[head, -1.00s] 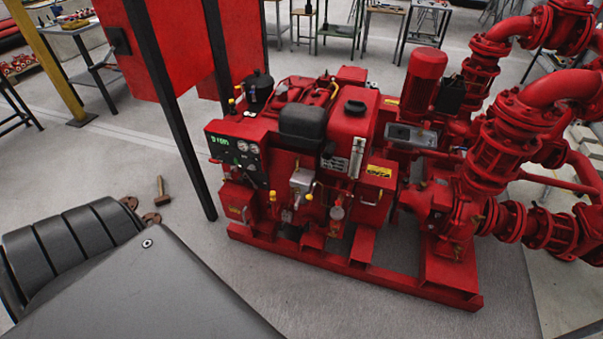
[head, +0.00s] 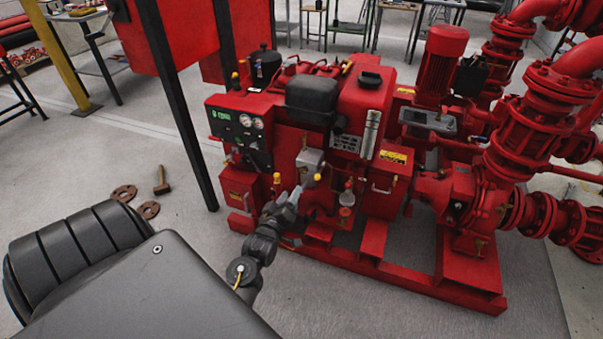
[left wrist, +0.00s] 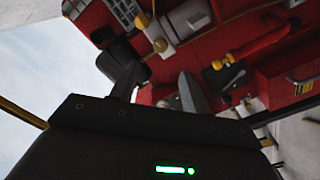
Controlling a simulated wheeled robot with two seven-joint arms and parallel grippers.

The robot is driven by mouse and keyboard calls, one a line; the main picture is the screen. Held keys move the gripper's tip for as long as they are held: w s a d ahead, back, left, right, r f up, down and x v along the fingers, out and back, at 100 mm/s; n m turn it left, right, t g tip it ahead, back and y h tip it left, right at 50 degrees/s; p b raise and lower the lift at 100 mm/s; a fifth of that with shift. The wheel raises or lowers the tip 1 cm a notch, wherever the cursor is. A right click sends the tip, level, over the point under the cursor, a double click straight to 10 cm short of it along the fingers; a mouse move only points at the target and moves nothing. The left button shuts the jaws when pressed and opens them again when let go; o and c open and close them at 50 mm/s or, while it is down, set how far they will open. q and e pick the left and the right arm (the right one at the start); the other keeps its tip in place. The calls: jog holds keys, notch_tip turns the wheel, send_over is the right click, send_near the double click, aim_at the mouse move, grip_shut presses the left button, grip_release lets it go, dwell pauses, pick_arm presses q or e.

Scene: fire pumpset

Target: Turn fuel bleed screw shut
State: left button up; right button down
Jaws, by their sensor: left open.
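The red pumpset (head: 335,105) stands on a red base frame. On its front is a grey block (head: 309,161) with a yellow knob (head: 317,177) beside it. I cannot tell which small fitting is the fuel bleed screw. My left gripper (head: 287,203) is just in front of and below the grey block, its jaws open and empty. In the left wrist view the gripper fingers (left wrist: 158,90) are spread, with a yellow knob (left wrist: 160,45) beyond the gap between them. My right gripper is out of view.
A black post (head: 177,110) stands left of the pumpset. The control panel (head: 240,135) is above and left of my gripper.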

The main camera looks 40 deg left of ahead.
aim_at(303, 172)
pick_arm(q)
jog(key=b+x, duration=0.1)
jog(key=x, duration=0.8)
jog(key=shift+w+a+f, duration=0.1)
jog(key=shift+w, duration=0.1)
jog(key=shift+w+a, duration=0.15)
jog(key=shift+w, duration=0.35)
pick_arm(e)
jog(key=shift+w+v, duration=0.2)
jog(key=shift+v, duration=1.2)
pick_arm(q)
jog(key=c, duration=1)
